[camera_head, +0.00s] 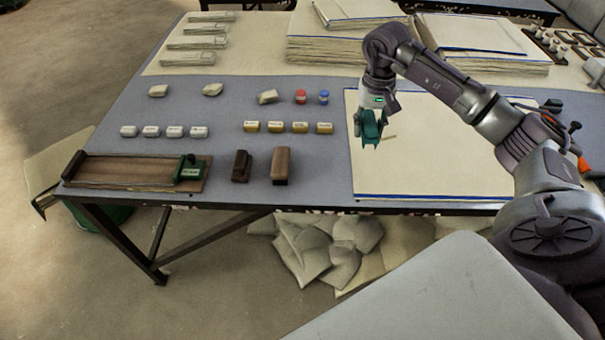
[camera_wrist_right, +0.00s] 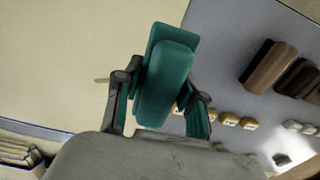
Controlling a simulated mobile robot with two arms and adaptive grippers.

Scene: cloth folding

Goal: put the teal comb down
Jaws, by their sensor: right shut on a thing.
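My right gripper (camera_head: 371,117) is over the cream cloth (camera_head: 440,165) with a blue edge, near the cloth's left side. It is shut on the teal comb (camera_wrist_right: 165,75). In the right wrist view, the comb sits between the two dark fingers with teal pads (camera_wrist_right: 160,105). Pale cloth shows beyond the comb on the left, and grey table on the right. I cannot tell how far the comb is above the cloth. My left gripper is not in view.
A small tan stick (camera_head: 390,137) lies on the cloth beside the gripper. Two brown blocks (camera_head: 281,166) and a row of yellow-and-white pieces (camera_head: 300,127) lie to the left. A stack of cloths (camera_head: 345,50) stands behind. The cloth's front part is clear.

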